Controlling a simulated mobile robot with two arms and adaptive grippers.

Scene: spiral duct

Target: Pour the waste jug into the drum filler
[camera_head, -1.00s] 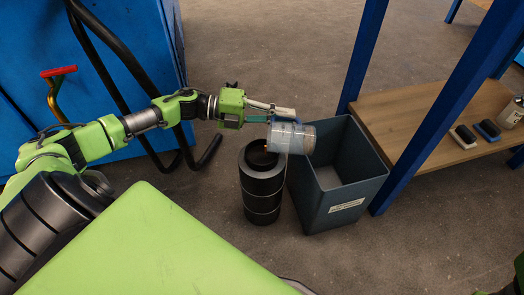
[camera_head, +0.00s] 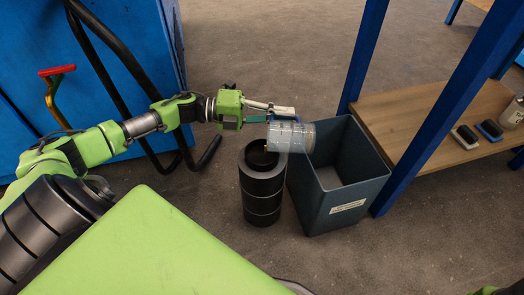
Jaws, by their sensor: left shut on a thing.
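A clear, see-through jug (camera_head: 292,137) with a blue handle lies on its side in the air, its mouth to the left. My left gripper (camera_head: 284,110) is shut on the jug's handle, above it. The drum filler (camera_head: 262,196), a black ribbed cylinder with an open top, stands upright on the floor below. The jug's mouth end is over the drum filler's opening, and its base end is over the left rim of a grey bin. I cannot make out any liquid stream. My right gripper is not in view.
The open grey bin (camera_head: 333,207) with a white label stands right beside the drum filler. A wooden shelf (camera_head: 412,118) on blue posts holds two brushes (camera_head: 478,134) and a can (camera_head: 512,113). A blue cabinet (camera_head: 112,110) and black hose stand at left.

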